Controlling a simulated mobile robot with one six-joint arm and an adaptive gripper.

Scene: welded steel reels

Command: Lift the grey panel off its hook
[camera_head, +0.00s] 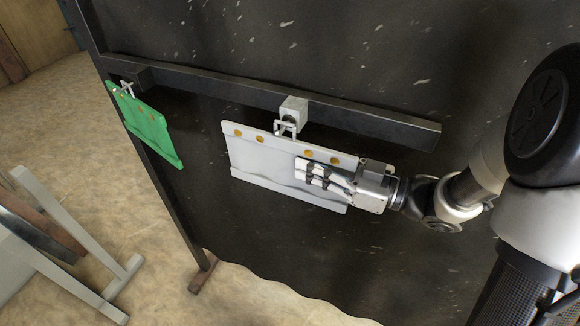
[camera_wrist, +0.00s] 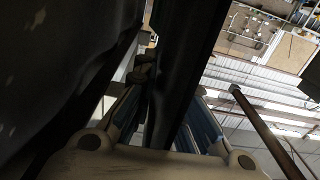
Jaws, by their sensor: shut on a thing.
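The grey panel (camera_head: 262,162), a flat light plate with brownish round spots along its top, hangs tilted below a dark rail. A metal hook (camera_head: 284,127) under a pale block meets its top edge near the middle; the panel appears to be still on it. My gripper (camera_head: 308,172) is at the panel's right part, its fingers pointing left across it, shut on the panel. In the wrist view a dark upright plate, seemingly the panel in shadow (camera_wrist: 182,65), stands between my two fingers. The far finger is hidden in the head view.
A green panel (camera_head: 148,125) hangs from another hook at the left end of the dark rail (camera_head: 220,88). A large dark board (camera_head: 400,50) stands close behind. A trestle-like stand (camera_head: 75,270) is on the floor at lower left. The floor in front is partly clear.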

